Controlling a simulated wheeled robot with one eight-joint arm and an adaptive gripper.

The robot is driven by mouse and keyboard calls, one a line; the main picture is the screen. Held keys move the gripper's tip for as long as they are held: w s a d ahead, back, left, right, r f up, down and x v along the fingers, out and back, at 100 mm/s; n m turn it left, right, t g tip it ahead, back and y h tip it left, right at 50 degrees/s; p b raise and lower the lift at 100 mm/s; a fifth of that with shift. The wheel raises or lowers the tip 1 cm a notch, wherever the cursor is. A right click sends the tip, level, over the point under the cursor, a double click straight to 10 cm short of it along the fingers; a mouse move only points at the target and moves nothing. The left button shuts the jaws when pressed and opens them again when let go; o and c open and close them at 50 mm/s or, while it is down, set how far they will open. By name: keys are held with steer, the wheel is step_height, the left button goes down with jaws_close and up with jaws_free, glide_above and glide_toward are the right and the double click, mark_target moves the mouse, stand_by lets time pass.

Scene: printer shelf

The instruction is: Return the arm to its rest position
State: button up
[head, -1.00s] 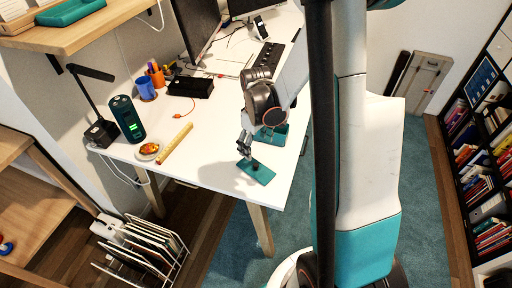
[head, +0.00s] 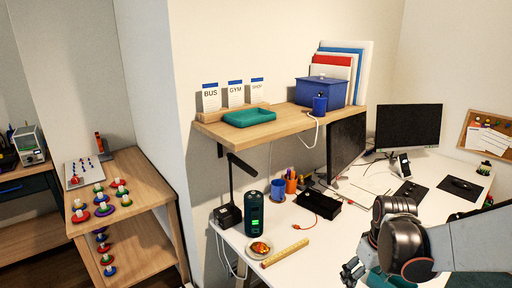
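My arm (head: 462,248) reaches in from the right edge of the head view, over the front right part of the white desk. My gripper (head: 352,272) is at its left end, low in the picture near the bottom edge. Its fingers look dark and small, and I cannot tell whether they are apart or shut. A teal thing (head: 388,280) shows beside and below the gripper, partly hidden by the arm and cut by the bottom edge. I cannot see anything clearly held.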

steer(key=s+a+r+m+t, duration=0.2)
steer(key=s+a+r+t, duration=0.3)
steer(key=s+a+r, duration=0.5)
steer(key=shift+s+r+m, duration=0.3)
steer(key=shift+s+r, duration=1.1)
steer(key=shift+r, duration=0.1)
